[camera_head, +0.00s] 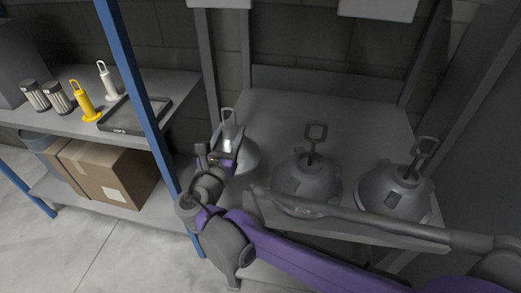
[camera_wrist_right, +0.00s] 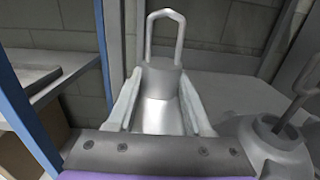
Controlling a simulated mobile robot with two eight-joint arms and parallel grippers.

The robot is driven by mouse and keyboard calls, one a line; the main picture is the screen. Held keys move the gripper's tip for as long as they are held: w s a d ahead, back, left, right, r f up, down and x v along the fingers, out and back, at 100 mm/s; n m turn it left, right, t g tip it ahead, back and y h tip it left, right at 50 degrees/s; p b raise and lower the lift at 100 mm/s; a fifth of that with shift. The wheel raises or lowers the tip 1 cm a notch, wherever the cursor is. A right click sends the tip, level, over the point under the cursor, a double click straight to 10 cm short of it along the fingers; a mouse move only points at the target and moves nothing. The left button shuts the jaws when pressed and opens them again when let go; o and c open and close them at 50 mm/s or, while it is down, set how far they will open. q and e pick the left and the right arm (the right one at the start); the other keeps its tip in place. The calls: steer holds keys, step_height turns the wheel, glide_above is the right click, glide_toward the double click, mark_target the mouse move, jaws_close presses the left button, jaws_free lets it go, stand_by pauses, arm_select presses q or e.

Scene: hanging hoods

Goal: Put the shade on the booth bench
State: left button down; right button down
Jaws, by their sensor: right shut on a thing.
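A light grey shade (camera_head: 243,152) with a loop handle on top is at the left end of the grey booth bench (camera_head: 262,112). My right gripper (camera_head: 229,141) is shut on its neck, below the loop. In the right wrist view the shade (camera_wrist_right: 161,98) stands upright between the two fingers of my right gripper (camera_wrist_right: 160,105). The shade's lower part is partly hidden by the gripper, so I cannot tell whether it touches the bench. My left gripper is not in view.
Two darker grey shades with loops, one mid-bench (camera_head: 308,180) and one at right (camera_head: 400,190), stand on the bench. A blue-post shelf (camera_head: 185,85) at left holds a yellow tool (camera_head: 86,107), a white tool (camera_head: 106,82), a dark tray (camera_head: 125,122) and a cardboard box (camera_head: 110,172).

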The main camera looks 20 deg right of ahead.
step_height(320, 180, down, 9)
steer(key=shift+f+b, duration=0.2)
steer(key=shift+b, duration=0.95)
steer(key=shift+f, duration=0.1)
steer(key=shift+c, duration=1.5)
jaws_free()
steer(key=shift+r, duration=0.25)
steer(key=v, duration=1.2)
steer(key=shift+p, duration=0.45)
steer(key=shift+f, duration=0.2)
